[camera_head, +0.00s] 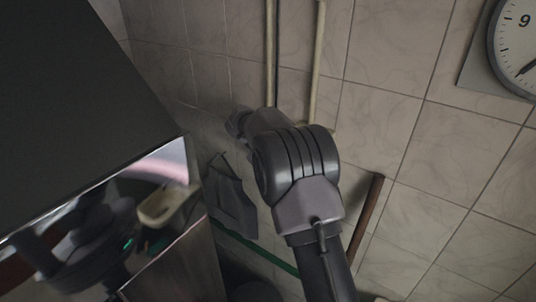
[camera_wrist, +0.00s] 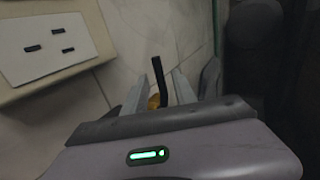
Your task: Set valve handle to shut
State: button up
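In the wrist view, the black valve handle (camera_wrist: 157,70) stands up between the two light grey fingers of my gripper (camera_wrist: 161,76). A brass-coloured part (camera_wrist: 153,101), likely the valve body, shows low between the fingers. The fingers are apart, with gaps visible on both sides of the handle, so my gripper is open around it. I cannot tell whether either finger touches the handle. In the head view my arm hides the valve, the handle and the fingertips.
Two pale pipes (camera_head: 317,60) run down the tiled wall. A dark metal appliance (camera_head: 80,90) fills the left. A grey hanging item (camera_head: 232,203), a brown stick (camera_head: 367,215) and a clock (camera_head: 518,50) are near the wall. A white slotted panel (camera_wrist: 40,47) is at upper left.

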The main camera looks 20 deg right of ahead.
jog(key=b+v, duration=0.1)
jog(key=v, duration=1.4)
jog(key=shift+a+r, duration=0.2)
jog(key=shift+r, duration=0.15)
jog(key=shift+s, duration=0.1)
jog(key=s+a+f+m+y+b, duration=0.2)
jog(key=s+a+f+m+b, duration=0.1)
jog(key=s+f+b, duration=0.9)
jog(key=s+a+f+m+t+y+b, duration=0.1)
jog(key=s+a+f+m+y+b, duration=0.2)
jog(key=s+f+b, duration=1)
jog(key=s+a+f+m+y+b, duration=0.2)
jog(key=s+f+m+b, duration=0.3)
jog(key=s+f+b, duration=0.7)
jog(key=shift+s+a+f+m+t+y+b, duration=0.4)
jog(key=shift+f+b, duration=1.9)
jog(key=shift+f, duration=1.15)
jog(key=shift+a, duration=0.1)
